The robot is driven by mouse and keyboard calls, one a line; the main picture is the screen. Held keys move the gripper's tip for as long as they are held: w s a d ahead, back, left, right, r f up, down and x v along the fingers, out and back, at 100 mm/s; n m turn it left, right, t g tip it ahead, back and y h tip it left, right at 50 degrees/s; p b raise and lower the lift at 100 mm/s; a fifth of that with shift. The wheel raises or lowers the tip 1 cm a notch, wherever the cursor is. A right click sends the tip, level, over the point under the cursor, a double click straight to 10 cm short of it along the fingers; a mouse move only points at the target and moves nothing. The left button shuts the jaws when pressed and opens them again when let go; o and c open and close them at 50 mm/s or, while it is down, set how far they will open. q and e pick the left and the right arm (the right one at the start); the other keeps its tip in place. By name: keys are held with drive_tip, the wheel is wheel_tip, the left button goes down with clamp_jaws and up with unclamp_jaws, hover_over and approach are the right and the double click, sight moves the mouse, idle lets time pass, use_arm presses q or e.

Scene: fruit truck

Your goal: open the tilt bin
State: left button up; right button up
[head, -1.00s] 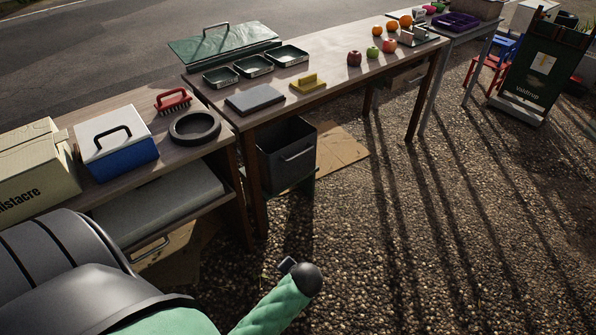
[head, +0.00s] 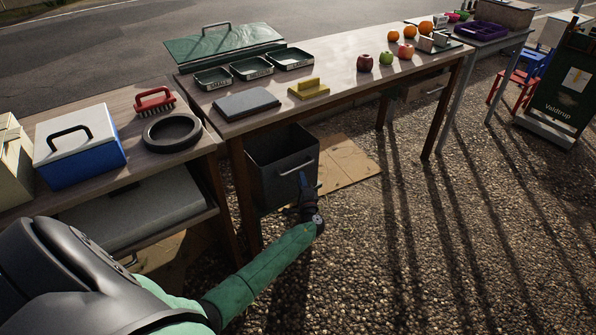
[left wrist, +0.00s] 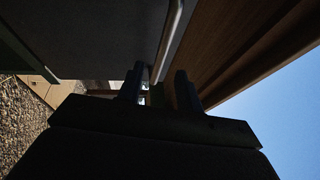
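The tilt bin (head: 268,183) is a dark grey box under the wooden table, with a light bar handle (head: 297,167) on its front face. Its top edge and dark inside show. My left gripper (head: 306,186) is in front of the bin, close to the handle, and partly overlaps its front face. In the left wrist view the two dark fingers (left wrist: 159,88) stand apart, and the handle (left wrist: 168,40) runs toward the gap between them. Contact with the handle cannot be told. My right gripper is not in view.
The wooden table (head: 345,72) stands above the bin, with a table leg (head: 246,190) to its left. A flat cardboard sheet (head: 352,165) lies on the gravel behind. A lower shelf (head: 140,215) is at left. Open gravel (head: 430,260) lies to the right.

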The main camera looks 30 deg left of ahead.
sight(298, 167)
use_arm(q)
drive_tip(key=shift+p+x, duration=0.3)
drive_tip(key=shift+x, duration=3.2)
drive_tip(key=shift+s, duration=0.15)
drive_tip(key=shift+c, duration=0.5)
clamp_jaws()
